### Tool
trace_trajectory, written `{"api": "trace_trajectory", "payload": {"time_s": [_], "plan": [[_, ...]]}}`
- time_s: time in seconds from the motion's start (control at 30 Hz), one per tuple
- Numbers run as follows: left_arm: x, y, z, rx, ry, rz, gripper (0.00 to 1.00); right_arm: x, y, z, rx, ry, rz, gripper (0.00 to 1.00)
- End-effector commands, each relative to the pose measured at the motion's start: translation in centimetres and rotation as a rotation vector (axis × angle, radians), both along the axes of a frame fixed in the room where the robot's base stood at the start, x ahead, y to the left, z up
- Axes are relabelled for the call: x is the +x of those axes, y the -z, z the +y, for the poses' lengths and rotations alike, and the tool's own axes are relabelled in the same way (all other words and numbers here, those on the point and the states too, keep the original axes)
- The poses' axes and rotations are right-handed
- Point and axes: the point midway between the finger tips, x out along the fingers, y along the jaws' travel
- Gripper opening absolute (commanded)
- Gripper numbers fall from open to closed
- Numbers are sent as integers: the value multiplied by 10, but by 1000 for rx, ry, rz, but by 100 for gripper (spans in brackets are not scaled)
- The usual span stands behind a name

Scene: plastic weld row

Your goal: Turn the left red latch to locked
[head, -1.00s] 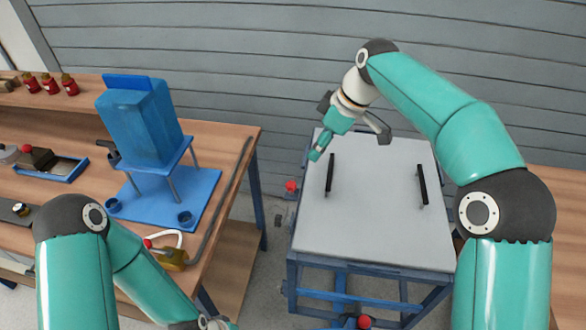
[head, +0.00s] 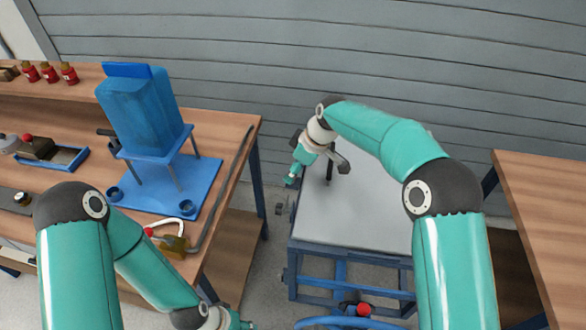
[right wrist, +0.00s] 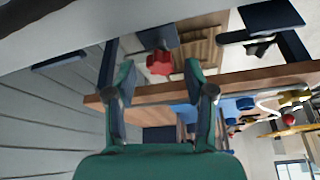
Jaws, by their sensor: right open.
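The left red latch (right wrist: 159,62) shows in the right wrist view as a red knob on a dark mount, between and just beyond my fingertips. In the head view my right gripper covers it at the left edge of the grey-topped cart (head: 335,232). My right gripper (head: 291,180) points down and left there; its two spread fingers (right wrist: 160,76) also show in the right wrist view, with nothing held. I cannot tell whether the fingers touch the knob. My left gripper (head: 236,322) is only partly in view at the bottom edge, its jaws unclear.
A second red knob (head: 363,309) is at the cart's front. A black handle (head: 329,168) stands on the cart top beside my right gripper. A wooden bench (head: 228,130) with a blue machine (head: 143,115) is on the left. Another wooden table (head: 550,210) is on the right.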

Motion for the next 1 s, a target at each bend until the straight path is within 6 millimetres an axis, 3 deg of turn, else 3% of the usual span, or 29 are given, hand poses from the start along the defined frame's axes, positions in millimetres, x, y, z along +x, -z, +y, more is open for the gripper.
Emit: {"api": "trace_trajectory", "payload": {"time_s": [0.4, 0.73, 1.0], "plan": [[0, -1, 0, 0, 0, 0, 40, 1, 7, 2, 0, 1, 0, 54], [0, -1, 0, 0, 0, 0, 40, 2, 7, 1, -1, 2, -1, 0], [0, 1, 0, 0, 0, 0, 40, 2, 7, 3, 1, 15, -4, 0]]}}
